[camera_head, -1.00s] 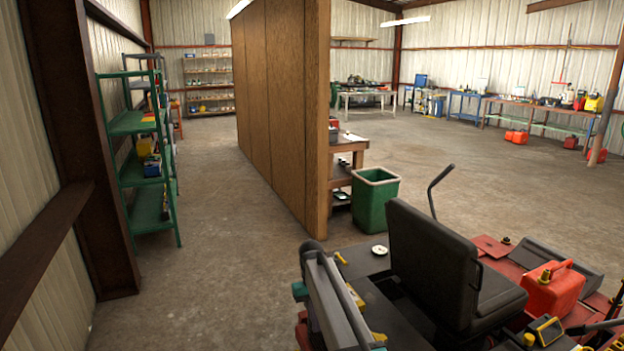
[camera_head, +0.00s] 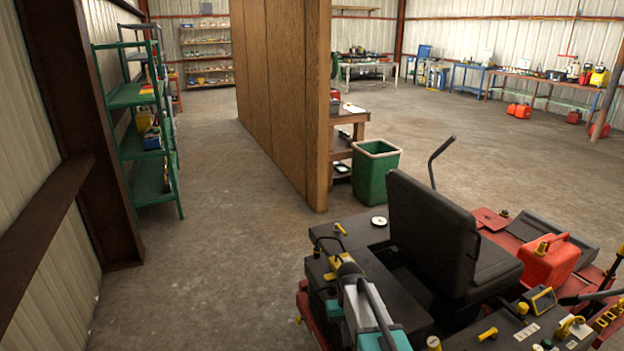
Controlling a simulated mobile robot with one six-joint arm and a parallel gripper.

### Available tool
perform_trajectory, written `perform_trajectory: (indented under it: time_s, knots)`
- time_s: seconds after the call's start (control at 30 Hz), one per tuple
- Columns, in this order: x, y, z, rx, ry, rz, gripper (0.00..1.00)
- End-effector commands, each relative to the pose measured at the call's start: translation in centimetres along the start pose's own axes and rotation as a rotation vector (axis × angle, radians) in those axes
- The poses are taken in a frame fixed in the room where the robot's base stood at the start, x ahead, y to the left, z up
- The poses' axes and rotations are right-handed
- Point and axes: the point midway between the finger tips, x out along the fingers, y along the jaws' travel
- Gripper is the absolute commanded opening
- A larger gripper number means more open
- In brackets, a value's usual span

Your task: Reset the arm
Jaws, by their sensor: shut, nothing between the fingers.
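Part of my arm (camera_head: 372,312), grey with teal joint caps, shows at the bottom centre. It lies above the left side of a red and black ride-on machine (camera_head: 408,270). I cannot make out my gripper or its fingers in this view. No held object can be seen. The gap between the arm and the machine is hard to judge.
The machine has a black seat (camera_head: 432,225), a red fuel can (camera_head: 547,262) and a dark lever (camera_head: 437,160). Behind it are a green bin (camera_head: 376,178) and a wooden partition (camera_head: 285,95). Green shelving (camera_head: 150,142) stands left. The concrete aisle (camera_head: 215,215) between is clear.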

Motion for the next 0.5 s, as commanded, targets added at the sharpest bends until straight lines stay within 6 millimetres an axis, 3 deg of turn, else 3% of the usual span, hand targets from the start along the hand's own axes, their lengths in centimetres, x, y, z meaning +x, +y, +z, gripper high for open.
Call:
perform_trajectory:
  time_s: [0.03,0.1,0.5]
  knots:
    - [0.6,0.5,1.5,0.012,0.006,-0.001,0.0]
    - [1.2,1.0,2.7,0.027,0.017,-0.003,0.0]
    - [4.0,3.3,9.0,0.105,0.073,-0.009,0.0]
